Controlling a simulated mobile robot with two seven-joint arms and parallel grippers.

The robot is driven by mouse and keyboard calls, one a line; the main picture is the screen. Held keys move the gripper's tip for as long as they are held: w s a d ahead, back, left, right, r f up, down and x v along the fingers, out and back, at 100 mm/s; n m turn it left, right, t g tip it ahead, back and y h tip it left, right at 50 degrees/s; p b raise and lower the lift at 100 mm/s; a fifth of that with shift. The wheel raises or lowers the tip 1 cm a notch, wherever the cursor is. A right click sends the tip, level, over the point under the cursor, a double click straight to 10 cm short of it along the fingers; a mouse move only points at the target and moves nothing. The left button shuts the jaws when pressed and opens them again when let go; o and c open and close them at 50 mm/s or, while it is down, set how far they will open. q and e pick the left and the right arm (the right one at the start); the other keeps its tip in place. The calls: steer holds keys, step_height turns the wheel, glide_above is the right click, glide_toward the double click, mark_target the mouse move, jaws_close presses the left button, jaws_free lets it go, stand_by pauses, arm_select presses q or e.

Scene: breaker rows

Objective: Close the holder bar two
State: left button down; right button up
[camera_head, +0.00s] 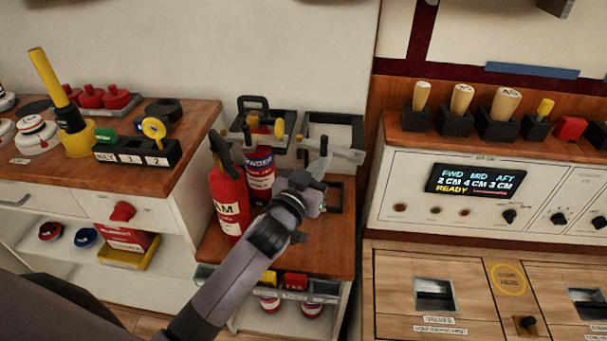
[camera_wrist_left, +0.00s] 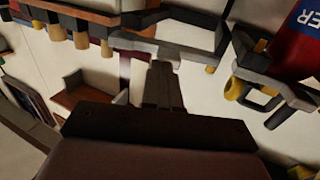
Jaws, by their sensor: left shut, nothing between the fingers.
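Two dark wall holders with pale grey front bars stand above a wooden shelf; I cannot read which is number two. The right holder (camera_head: 352,126) has no extinguisher in it, and its grey bar (camera_head: 347,155) crosses its front. The left holder (camera_head: 286,122) surrounds a red extinguisher with a blue label (camera_head: 260,172). My left gripper (camera_head: 322,172) is shut and empty, just below the right holder's bar. In the left wrist view its fingers (camera_wrist_left: 163,85) point at that bar (camera_wrist_left: 150,44); contact is unclear. My right gripper is out of view.
Another red extinguisher (camera_head: 229,195) stands left of my forearm, close to it. A wooden cabinet with a lit display (camera_head: 474,181) and several handles is at the right. A counter with a yellow torch-like tool (camera_head: 60,100) is at the left.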

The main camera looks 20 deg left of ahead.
arm_select(q)
steer(key=shift+w+d, duration=0.85)
steer(key=shift+w, duration=0.25)
steer(key=shift+d+r, duration=0.1)
steer(key=shift+r, duration=0.05)
